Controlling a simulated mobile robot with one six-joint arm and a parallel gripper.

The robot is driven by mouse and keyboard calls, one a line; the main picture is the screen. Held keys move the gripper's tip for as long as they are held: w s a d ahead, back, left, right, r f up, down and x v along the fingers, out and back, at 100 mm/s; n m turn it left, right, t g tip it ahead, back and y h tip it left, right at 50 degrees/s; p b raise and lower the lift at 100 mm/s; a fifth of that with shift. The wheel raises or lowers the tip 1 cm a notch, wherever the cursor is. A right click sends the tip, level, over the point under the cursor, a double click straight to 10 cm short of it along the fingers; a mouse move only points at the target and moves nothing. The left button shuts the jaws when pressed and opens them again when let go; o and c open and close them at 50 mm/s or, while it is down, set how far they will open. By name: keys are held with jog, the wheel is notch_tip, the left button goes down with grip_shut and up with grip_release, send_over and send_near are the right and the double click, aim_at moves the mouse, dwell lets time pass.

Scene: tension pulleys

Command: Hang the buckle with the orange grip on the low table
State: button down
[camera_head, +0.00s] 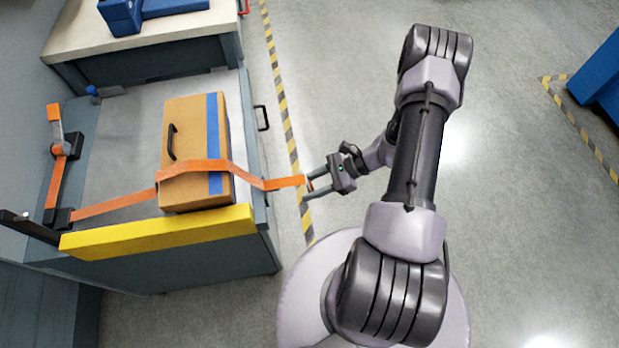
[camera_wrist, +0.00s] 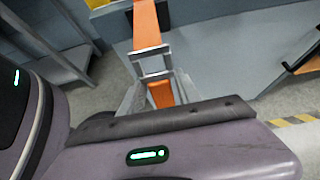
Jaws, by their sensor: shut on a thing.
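My gripper (camera_head: 309,188) is just off the right side of the low table (camera_head: 118,150), shut on the end of an orange strap (camera_head: 110,207). The wrist view shows the metal buckle (camera_wrist: 153,76) on the strap's end, with the orange grip (camera_wrist: 161,95) below it. The jaws' hold on it is partly hidden by the wrist body. The strap runs from the table's left side, over a cardboard box (camera_head: 193,115), and out past the right edge to my gripper. It sags a little between box and gripper.
A yellow bar (camera_head: 160,233) lines the table's front edge. Another strap holder (camera_head: 60,150) stands at the back left. A higher bench (camera_head: 180,28) stands behind.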

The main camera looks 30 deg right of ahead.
jog(key=w+a+f, duration=0.1)
jog(key=w+a, duration=0.2)
jog(key=a, duration=0.5)
jog(key=shift+a+f, duration=0.25)
jog(key=shift+a, duration=0.1)
dwell(0.6)
jog(key=c, duration=0.8)
grip_release()
jog(key=shift+o, duration=0.2)
